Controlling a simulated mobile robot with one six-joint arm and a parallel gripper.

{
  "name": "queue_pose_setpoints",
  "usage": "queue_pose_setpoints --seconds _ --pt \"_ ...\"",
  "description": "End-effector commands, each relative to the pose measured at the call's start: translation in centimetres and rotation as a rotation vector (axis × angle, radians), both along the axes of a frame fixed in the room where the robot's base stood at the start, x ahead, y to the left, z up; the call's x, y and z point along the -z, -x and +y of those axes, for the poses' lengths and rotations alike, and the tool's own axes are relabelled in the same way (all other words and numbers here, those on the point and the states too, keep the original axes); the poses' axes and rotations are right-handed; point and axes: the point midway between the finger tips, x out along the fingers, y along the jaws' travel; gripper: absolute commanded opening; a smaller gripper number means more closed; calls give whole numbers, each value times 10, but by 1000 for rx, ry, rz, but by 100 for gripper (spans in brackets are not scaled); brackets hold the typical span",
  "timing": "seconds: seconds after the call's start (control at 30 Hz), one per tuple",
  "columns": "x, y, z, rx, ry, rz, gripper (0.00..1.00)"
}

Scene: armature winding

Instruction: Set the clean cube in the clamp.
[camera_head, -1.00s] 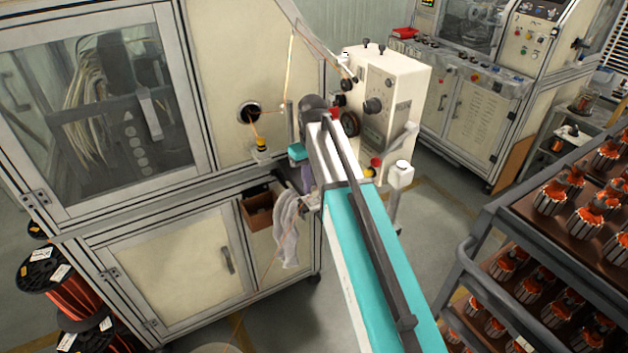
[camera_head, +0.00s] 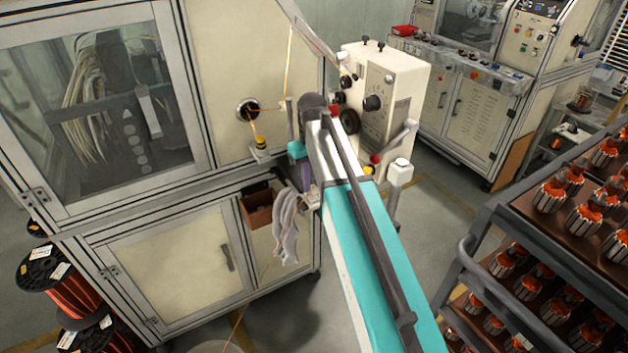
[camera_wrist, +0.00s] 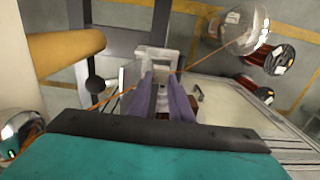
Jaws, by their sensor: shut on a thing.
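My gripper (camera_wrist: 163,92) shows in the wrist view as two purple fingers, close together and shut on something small. What they grip is mostly hidden between them, so I cannot make out the cube's faces. A pale grey bracket-like part (camera_wrist: 155,56) lies just beyond the fingertips; it may be the clamp, but I cannot tell whether the held thing touches it. In the head view one purple finger (camera_head: 307,179) shows beside my forearm, at the front of the cream winding machine. My arm hides the spot in front of the fingers.
An orange wire runs from the machine's round port (camera_head: 248,110) close by my gripper. Pale cloth (camera_head: 285,226) hangs beside a brown box (camera_head: 258,210). A white control box (camera_head: 385,105) stands right behind my arm. A rack (camera_head: 480,238) of armatures is at the right.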

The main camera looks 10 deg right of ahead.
Motion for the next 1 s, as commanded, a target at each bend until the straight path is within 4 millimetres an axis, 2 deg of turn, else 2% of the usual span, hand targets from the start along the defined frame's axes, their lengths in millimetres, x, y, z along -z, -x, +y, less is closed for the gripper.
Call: queue_pose_setpoints --seconds 1.0 --pt "15 0 1 -1 0 0 0"
